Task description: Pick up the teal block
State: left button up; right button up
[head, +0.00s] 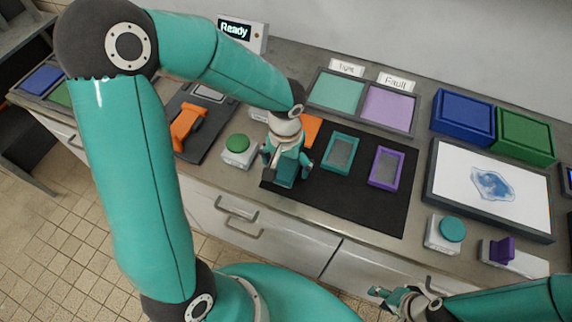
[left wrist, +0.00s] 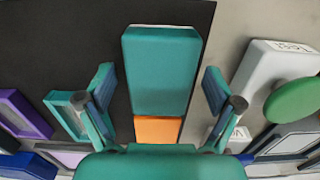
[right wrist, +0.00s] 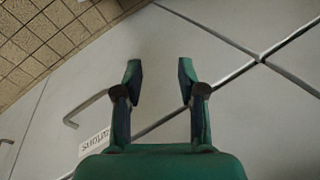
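The teal block (left wrist: 160,68) stands on the black mat (head: 342,205). In the left wrist view it lies between the two fingers of my left gripper (left wrist: 158,85), with a gap on each side. In the head view my left gripper (head: 286,160) is low over the mat's left end and hides part of the teal block (head: 284,176). The left gripper is open and empty. My right gripper (right wrist: 160,76) is open and empty in front of the cabinet doors; it also shows at the bottom of the head view (head: 390,297).
An orange block (left wrist: 158,129) is close behind the teal block. Teal (head: 341,153) and purple (head: 386,169) frames stand on the mat to the right. A green button box (head: 238,152) is close left of my left gripper. A screen (head: 491,188) is farther right.

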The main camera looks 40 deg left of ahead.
aim_at(286, 163)
pick_arm(q)
jog(key=c, duration=1.3)
jog(key=shift+o, duration=0.2)
jog(key=shift+r, duration=0.1)
notch_tip(286, 163, up, 20)
